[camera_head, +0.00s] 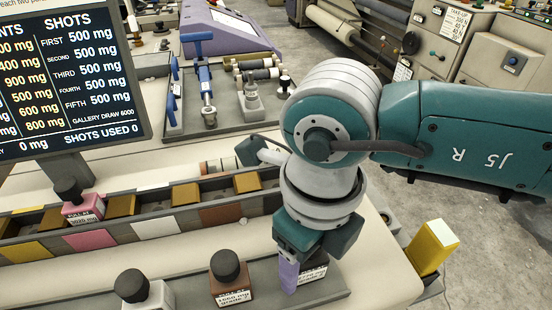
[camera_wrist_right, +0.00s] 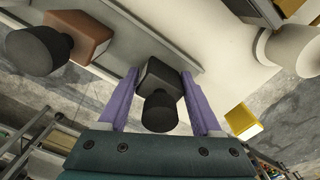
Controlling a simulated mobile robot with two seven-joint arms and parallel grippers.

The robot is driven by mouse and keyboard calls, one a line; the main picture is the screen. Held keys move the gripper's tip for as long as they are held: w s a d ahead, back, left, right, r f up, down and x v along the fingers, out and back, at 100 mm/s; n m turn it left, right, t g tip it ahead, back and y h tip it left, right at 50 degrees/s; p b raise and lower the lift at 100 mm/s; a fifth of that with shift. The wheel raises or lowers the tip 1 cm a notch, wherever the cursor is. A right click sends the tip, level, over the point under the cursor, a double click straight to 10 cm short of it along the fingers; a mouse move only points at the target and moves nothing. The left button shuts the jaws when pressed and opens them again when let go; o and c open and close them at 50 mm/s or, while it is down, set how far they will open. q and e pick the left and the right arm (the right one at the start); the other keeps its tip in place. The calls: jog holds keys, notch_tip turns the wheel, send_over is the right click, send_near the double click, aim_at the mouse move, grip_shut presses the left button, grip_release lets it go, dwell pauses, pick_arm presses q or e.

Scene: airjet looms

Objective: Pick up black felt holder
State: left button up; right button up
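The black felt holder, a dark block with a white label and a black round knob, stands at the right end of the grey front tray (camera_head: 190,290). In the head view my right gripper (camera_head: 290,275) comes down over it and hides its top, leaving its labelled side (camera_head: 314,272) visible. The right wrist view shows the dark block (camera_wrist_right: 160,76) and its knob (camera_wrist_right: 161,112) between my purple fingers (camera_wrist_right: 158,85). The right gripper is open, with one finger on either side; I cannot tell whether they touch the block. My left gripper is not in view.
A brown holder (camera_head: 231,288) and a white holder (camera_head: 146,296) stand left along the tray. A pink holder (camera_head: 82,208) sits by the row of coloured slots behind. A screen (camera_head: 70,75) stands at left. A yellow block (camera_head: 432,247) is beyond the table's right edge.

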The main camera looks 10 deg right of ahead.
jog(key=c, duration=0.9)
jog(key=shift+c, duration=0.2)
jog(key=shift+r, duration=0.55)
notch_tip(320, 180, up, 19)
jog(key=w+d+r+n+p, duration=0.1)
jog(key=d+r+n+p, duration=0.45)
jog(key=n, duration=0.95)
jog(key=w+d+r+n, duration=0.1)
jog(key=d+r+n, duration=0.2)
jog(key=r+n, duration=0.85)
jog(key=s+r+n+p, duration=0.1)
jog(key=s+r+p, duration=0.2)
jog(key=r+p, duration=1.3)
jog(key=s+r+n+p, duration=0.2)
jog(key=s+r+p, duration=0.1)
jog(key=r+p, duration=1.2)
jog(key=p, duration=0.7)
jog(key=shift+a+r, duration=0.25)
jog(key=shift+r, duration=0.1)
